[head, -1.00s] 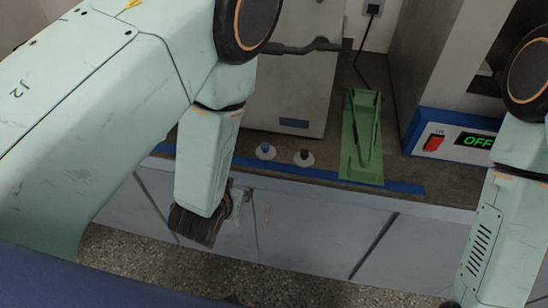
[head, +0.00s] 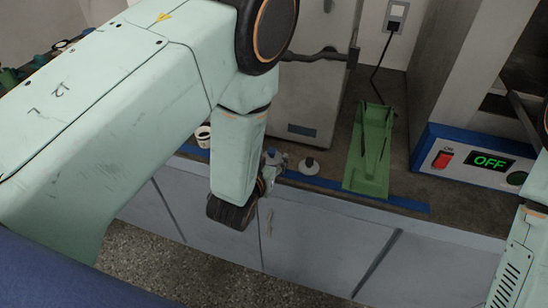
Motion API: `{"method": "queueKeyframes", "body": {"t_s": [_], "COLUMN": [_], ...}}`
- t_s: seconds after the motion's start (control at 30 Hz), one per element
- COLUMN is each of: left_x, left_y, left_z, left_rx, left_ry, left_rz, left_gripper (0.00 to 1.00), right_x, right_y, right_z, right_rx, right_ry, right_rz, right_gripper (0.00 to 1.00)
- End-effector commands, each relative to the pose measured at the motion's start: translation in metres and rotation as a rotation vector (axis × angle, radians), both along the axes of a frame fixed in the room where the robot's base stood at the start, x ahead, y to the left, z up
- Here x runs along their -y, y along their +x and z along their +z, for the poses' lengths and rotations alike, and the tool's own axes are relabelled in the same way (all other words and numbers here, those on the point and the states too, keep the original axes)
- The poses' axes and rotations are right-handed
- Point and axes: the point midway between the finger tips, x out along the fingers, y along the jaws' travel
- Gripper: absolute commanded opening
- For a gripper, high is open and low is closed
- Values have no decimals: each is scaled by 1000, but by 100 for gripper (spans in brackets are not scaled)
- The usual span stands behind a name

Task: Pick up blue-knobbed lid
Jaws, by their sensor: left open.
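The blue-knobbed lid (head: 273,157) is a small pale disc with a blue knob. It lies on the counter near the blue front edge strip, left of a similar dark-knobbed lid (head: 309,166). My left gripper (head: 272,175) is open, at the counter's front edge just in front of the blue-knobbed lid. Its fingers partly cover the lid's lower side, and I cannot tell whether they touch it. My right arm enters at the right edge; its gripper is out of the picture.
A green stand (head: 371,150) is right of the lids. A grey cabinet (head: 310,90) stands behind them. A machine with a red switch and an OFF display (head: 491,161) is at the right.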

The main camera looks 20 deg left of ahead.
Motion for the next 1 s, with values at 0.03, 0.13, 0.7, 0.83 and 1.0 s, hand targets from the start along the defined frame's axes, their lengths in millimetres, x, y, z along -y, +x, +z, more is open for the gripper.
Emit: {"method": "queueKeyframes", "body": {"t_s": [0.03,0.13,0.7,0.83,1.0], "left_x": [-3,-6,-1,-1,-1], "left_y": [7,22,39,39,39], "left_z": [-2,-7,-15,-15,-15], "left_rx": [2,1,-2,-2,-3], "left_ry": [-3,-3,1,1,1], "left_rz": [3,4,0,0,0], "left_gripper": [50,50,40,29,15], "right_x": [0,0,0,0,0], "right_y": [0,0,0,0,0], "right_z": [-2,-5,-7,-7,-7], "right_rx": [0,0,0,0,0], "right_ry": [0,0,0,0,0], "right_rz": [0,0,0,0,0], "right_gripper": [40,40,40,40,40]}}
